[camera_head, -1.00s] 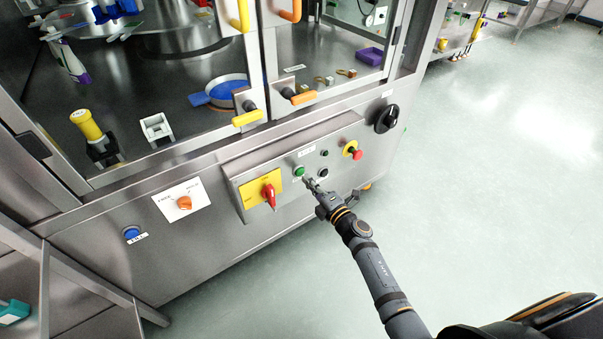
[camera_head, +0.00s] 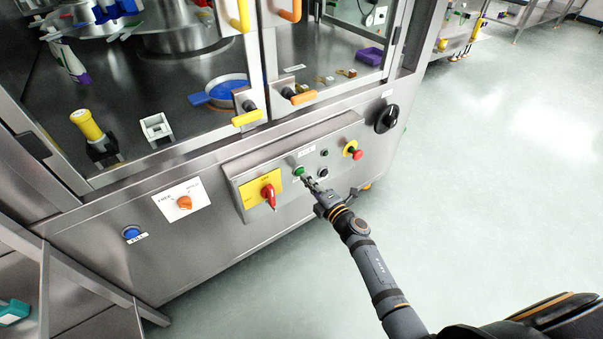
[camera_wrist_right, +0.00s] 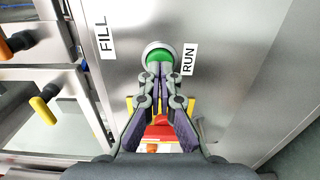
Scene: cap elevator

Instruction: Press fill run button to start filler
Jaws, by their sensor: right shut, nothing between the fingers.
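The green fill run button (camera_head: 299,171) sits on the metal control panel of the filler machine. In the right wrist view the green button (camera_wrist_right: 160,55) has a pale ring, with a "FILL" label (camera_wrist_right: 105,36) on one side and a "RUN" label (camera_wrist_right: 188,59) on the other. My right gripper (camera_head: 308,182) is shut and empty, its tips at the button. In the wrist view the right fingertips (camera_wrist_right: 160,70) overlap the button's lower edge; whether they touch it cannot be told for certain. My left gripper is not in view.
Beside the button are a red rotary switch (camera_head: 269,194) on a yellow plate, black buttons (camera_head: 323,172) and a red emergency stop (camera_head: 357,154). A black knob (camera_head: 387,118) is farther right. Yellow and orange door handles (camera_head: 247,118) stick out above. The floor at right is clear.

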